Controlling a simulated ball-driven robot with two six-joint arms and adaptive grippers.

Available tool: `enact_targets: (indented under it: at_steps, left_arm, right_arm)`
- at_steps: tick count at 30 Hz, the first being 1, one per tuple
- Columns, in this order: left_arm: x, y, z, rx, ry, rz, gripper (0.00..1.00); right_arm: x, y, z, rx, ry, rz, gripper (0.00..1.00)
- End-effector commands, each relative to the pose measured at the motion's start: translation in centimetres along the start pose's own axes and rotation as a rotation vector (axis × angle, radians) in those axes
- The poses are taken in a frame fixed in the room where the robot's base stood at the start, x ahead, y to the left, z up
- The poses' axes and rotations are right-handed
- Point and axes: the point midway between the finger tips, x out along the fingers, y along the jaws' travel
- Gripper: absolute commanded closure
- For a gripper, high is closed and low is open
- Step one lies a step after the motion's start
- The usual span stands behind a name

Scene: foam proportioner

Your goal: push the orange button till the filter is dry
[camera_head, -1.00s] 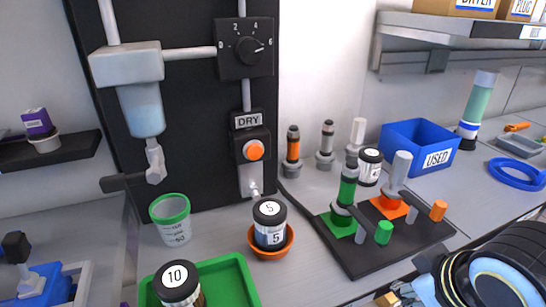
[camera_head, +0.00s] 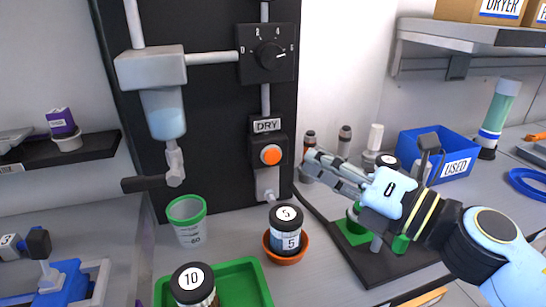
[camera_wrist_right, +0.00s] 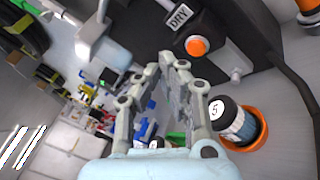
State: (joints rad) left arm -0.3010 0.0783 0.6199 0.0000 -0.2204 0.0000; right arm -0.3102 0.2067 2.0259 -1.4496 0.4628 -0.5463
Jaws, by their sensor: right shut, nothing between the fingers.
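The orange button (camera_head: 270,155) sits on a dark box under the DRY label (camera_head: 267,125) on the black panel. It also shows in the right wrist view (camera_wrist_right: 197,46). A filter housing (camera_head: 163,113) with pale blue liquid hangs at the panel's left. My right gripper (camera_head: 310,160) is shut and empty, to the right of the button and apart from it, its fingers pointing left. In the right wrist view its fingers (camera_wrist_right: 172,62) come together left of the button. My left gripper is not in view.
A bottle marked 5 (camera_head: 286,228) stands in an orange dish below the button. A green-rimmed cup (camera_head: 187,220), a green tray (camera_head: 240,283) and a bottle marked 10 (camera_head: 193,287) are in front.

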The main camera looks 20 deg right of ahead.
Motion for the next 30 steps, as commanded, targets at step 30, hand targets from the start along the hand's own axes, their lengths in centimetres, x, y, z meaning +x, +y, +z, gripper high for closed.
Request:
enact_targets:
  at_steps: [30]
  left_arm:
    - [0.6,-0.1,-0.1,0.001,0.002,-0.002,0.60]
  right_arm:
    - [2.0,-2.9,-5.9,-0.264,0.347,0.040,1.00]
